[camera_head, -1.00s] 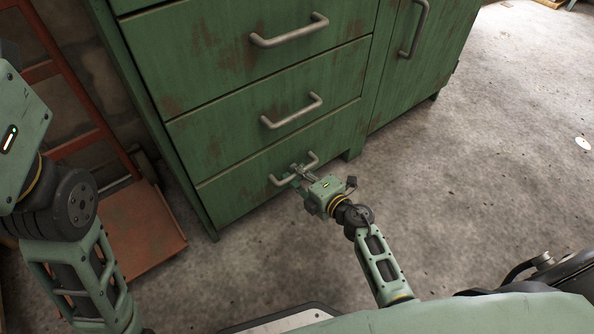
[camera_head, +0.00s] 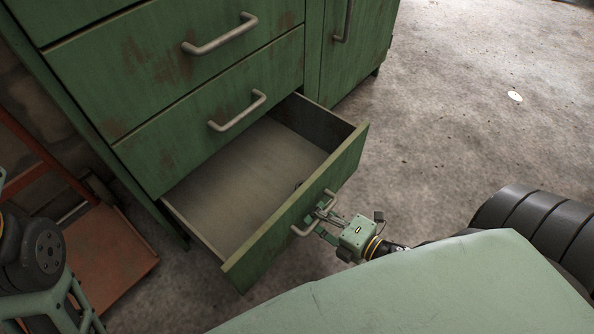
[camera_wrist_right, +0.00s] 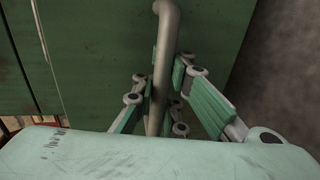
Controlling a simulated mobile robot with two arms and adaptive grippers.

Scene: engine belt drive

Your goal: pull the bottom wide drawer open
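The bottom wide drawer (camera_head: 300,218) of the green cabinet is pulled well out. Its pale interior is in sight and looks mostly empty, with a small dark thing near the inside of its front. My right gripper (camera_head: 325,217) is at the metal handle (camera_head: 302,231) on the drawer front. In the right wrist view the handle bar (camera_wrist_right: 164,62) passes between the fingers of the right gripper (camera_wrist_right: 165,95), which are closed around it. My left arm shows at the left edge of the head view, but its gripper is out of view.
Two closed drawers with handles sit above, the nearer one (camera_head: 200,125) directly over the open drawer. A cabinet door (camera_head: 350,60) is at the right. A rusty red stand (camera_head: 105,255) is at the left.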

